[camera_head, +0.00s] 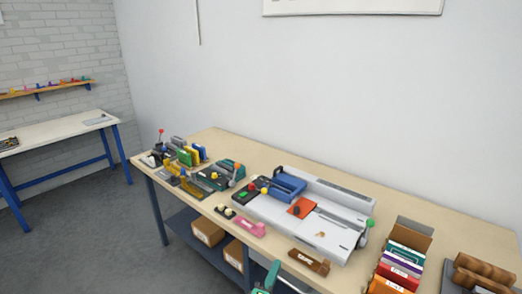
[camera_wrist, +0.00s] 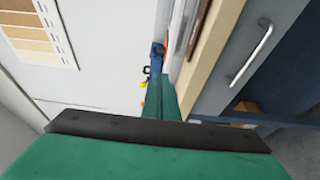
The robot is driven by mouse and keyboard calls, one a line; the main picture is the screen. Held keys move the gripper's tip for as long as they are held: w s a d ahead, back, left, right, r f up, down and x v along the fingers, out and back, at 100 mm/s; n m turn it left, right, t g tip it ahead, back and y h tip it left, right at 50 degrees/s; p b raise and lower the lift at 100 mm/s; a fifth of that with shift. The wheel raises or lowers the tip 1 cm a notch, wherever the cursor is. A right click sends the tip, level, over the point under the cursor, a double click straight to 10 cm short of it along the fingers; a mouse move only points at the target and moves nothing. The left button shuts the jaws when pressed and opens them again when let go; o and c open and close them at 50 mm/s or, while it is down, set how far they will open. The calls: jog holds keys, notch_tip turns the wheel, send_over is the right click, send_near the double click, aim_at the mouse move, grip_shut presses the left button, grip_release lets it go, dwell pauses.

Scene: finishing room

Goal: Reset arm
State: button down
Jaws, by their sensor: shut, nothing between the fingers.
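My gripper (camera_wrist: 160,97) shows in the wrist view as a narrow green form beyond a dark bar, its fingers shut and empty. In the head view a teal part of my gripper or arm (camera_head: 266,280) shows at the bottom edge, in front of the workbench (camera_head: 451,221). It appears close to the bench front, but I cannot tell the gap. Most of my arm is out of the head view.
The bench carries a white machine (camera_head: 325,237), a box of coloured folders (camera_head: 396,264), a brown-handled tool (camera_head: 309,262) and several small tools at its left. Cardboard boxes (camera_head: 208,231) sit on the shelf below. Open grey floor (camera_head: 95,235) lies left of the bench.

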jog(key=s+a+f+m+y, duration=0.15)
jog(key=s+f, duration=0.25)
jog(key=s, duration=0.4)
jog(key=s+f+m+g+y, duration=0.15)
jog(key=s+f, duration=0.25)
jog(key=s, duration=0.4)
jog(key=s+a+f+m+t+y, duration=0.1)
jog(key=s+f+y, duration=0.25)
jog(key=s, duration=0.45)
jog(key=s+a+r+m, duration=0.1)
jog(key=s+r+m, duration=0.2)
jog(key=s, duration=0.8)
jog(key=s+a+r+m, duration=0.1)
jog(key=s+r+m, duration=0.3)
jog(key=s, duration=0.7)
jog(key=m+g, duration=0.1)
jog(key=m, duration=0.1)
jog(key=shift+r+m, duration=0.2)
jog(key=shift+m, duration=0.2)
jog(key=shift+w, duration=0.1)
